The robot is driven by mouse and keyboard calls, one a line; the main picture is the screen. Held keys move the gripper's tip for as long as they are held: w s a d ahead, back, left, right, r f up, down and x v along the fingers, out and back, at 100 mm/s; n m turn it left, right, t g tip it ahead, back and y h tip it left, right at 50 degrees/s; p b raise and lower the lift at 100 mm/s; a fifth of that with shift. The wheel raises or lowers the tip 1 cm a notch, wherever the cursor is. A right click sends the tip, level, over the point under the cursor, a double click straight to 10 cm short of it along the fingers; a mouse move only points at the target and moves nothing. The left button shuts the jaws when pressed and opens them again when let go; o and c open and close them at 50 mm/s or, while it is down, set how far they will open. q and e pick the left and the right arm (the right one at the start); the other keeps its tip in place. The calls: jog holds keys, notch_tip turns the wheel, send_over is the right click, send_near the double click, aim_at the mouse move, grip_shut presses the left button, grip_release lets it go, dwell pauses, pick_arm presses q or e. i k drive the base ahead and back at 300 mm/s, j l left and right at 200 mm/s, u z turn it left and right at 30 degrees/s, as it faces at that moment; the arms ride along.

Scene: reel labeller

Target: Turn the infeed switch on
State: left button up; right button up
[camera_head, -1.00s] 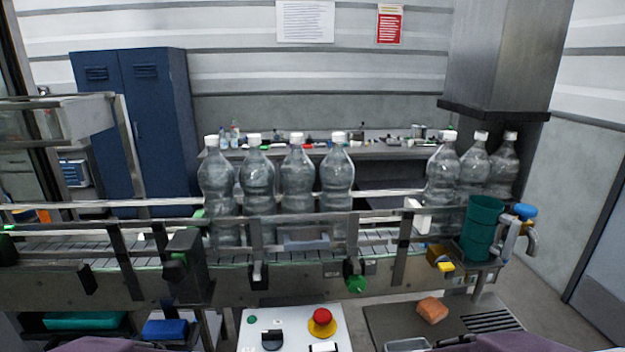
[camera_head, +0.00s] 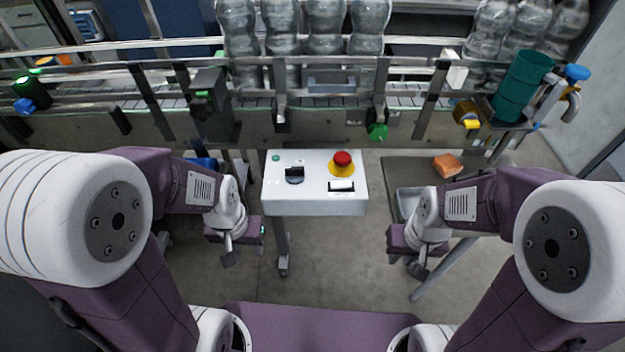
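A white control box (camera_head: 318,203) stands on a post in front of the conveyor, in the middle of the head view. On its top are a black rotary switch (camera_head: 294,174), a red mushroom button on a yellow ring (camera_head: 342,163), a small green button or lamp (camera_head: 276,158) and a black-and-white rocker-like part (camera_head: 341,186). I cannot read which one is the infeed switch. My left gripper (camera_head: 229,257) hangs left of and below the box, apart from it. My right gripper (camera_head: 417,269) hangs to its right, also apart. Their fingers are too small and dark to tell whether they are open.
The conveyor (camera_head: 200,122) with rails and several clear bottles (camera_head: 326,38) runs behind the box. At right are a green cup (camera_head: 522,86), a tap with a blue knob (camera_head: 577,72), and an orange block (camera_head: 447,165) on a dark surface. The space directly above the box is clear.

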aim_at(293, 174)
jog(key=k+u, duration=0.15)
jog(key=u, duration=0.25)
jog(key=k+j+u, duration=0.1)
jog(key=u, duration=0.3)
jog(key=k+j+u, duration=0.1)
jog(key=u, duration=0.3)
jog(key=j, duration=0.1)
